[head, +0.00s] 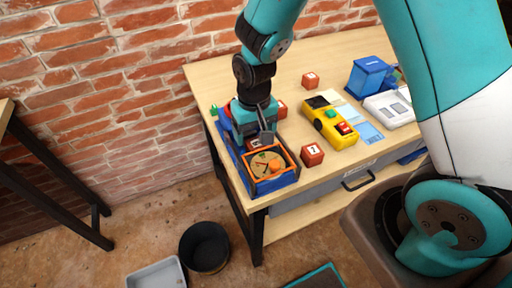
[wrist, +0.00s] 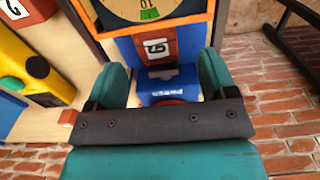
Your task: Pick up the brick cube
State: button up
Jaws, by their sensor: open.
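Several brick-red cubes with white labels are in view, and I cannot tell which one the task means. One cube (head: 312,154) stands on the bench right of the blue tray (head: 238,158). Another (head: 310,80) stands farther back, and a third (head: 281,109) is partly hidden behind my gripper (head: 266,132). In the wrist view a brick-red cube (wrist: 156,49) with a white label lies ahead, between the lines of the two green fingers of my gripper (wrist: 162,73). The fingers are apart, with nothing clearly held; contact with the cube cannot be told.
An orange-framed box with a round dial (head: 268,164) sits in the tray's front end. A yellow toy-like case (head: 330,122), blue cards (head: 368,133) and a blue box (head: 370,74) stand to the right. A brick wall (head: 120,90) runs close on the left. A black bin (head: 205,247) is on the floor.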

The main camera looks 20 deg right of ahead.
aim_at(256, 143)
notch_tip(256, 143, down, 5)
jog(key=shift+s+d+p, duration=0.1)
jog(key=shift+d+p, duration=0.05)
jog(key=shift+p, duration=0.2)
jog(key=c, duration=1.2)
jog(key=shift+o, duration=0.2)
jog(key=shift+r, duration=0.15)
